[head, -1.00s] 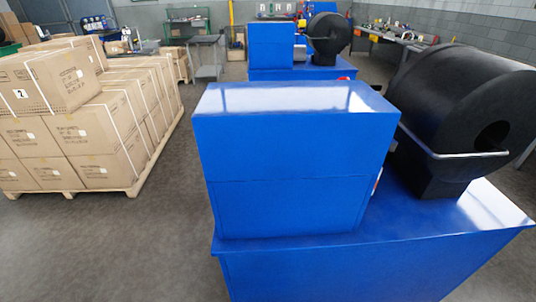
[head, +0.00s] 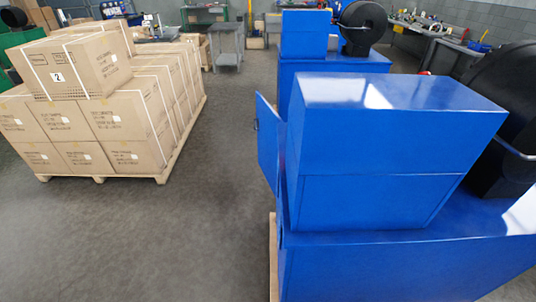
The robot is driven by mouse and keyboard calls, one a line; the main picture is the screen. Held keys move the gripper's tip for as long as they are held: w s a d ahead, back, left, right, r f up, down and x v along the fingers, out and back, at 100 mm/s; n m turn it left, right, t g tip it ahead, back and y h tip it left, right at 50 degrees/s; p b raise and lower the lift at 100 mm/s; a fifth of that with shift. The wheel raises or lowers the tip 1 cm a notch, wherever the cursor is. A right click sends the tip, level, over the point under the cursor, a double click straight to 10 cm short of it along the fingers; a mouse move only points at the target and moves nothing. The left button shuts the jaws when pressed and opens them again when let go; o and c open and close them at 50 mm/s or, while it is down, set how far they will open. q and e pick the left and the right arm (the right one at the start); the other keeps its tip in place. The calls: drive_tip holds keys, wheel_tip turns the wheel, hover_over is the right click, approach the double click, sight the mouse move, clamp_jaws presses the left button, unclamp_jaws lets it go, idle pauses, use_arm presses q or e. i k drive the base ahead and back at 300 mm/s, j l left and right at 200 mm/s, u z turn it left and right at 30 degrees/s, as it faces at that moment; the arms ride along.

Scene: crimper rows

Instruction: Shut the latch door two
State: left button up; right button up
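A blue door (head: 267,147) shows in the head view at the left side of the near blue machine (head: 380,215). It stands open, swung out to the left over the floor, with a small dark latch or handle (head: 256,125) near its outer edge. The opening behind it is hidden by the machine's upper box. I cannot tell from any marking whether this is door two. Neither of my grippers is in view.
Stacked cartons on a pallet (head: 160,178) stand at the left, with a "2" label on the top one. Grey floor (head: 200,235) is clear between the pallet and the machine. A second blue machine (head: 303,38) stands behind. A black drum (head: 500,110) is at the right.

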sight(267, 118)
drive_tip(key=i+j+z, duration=0.1)
drive_tip(key=j+z, duration=0.15)
drive_tip(key=j, duration=1.15)
drive_tip(key=i+j+z, duration=0.3)
drive_tip(key=j, duration=0.3)
drive_tip(key=i+j+z, duration=0.35)
drive_tip(key=j, duration=0.3)
drive_tip(key=j+z, duration=0.15)
drive_tip(key=j, duration=0.2)
drive_tip(key=i+j+z, duration=0.15)
drive_tip(key=i+j, duration=0.15)
drive_tip(key=i+j+z, duration=0.1)
drive_tip(key=i+j, duration=0.2)
drive_tip(key=i+j+z, duration=0.15)
drive_tip(key=i+j, duration=0.15)
drive_tip(key=j, duration=0.2)
drive_tip(key=i+j+z, duration=0.15)
drive_tip(key=j, duration=0.25)
drive_tip(key=i+j+z, duration=0.15)
drive_tip(key=i+j, duration=0.15)
drive_tip(key=j, duration=0.15)
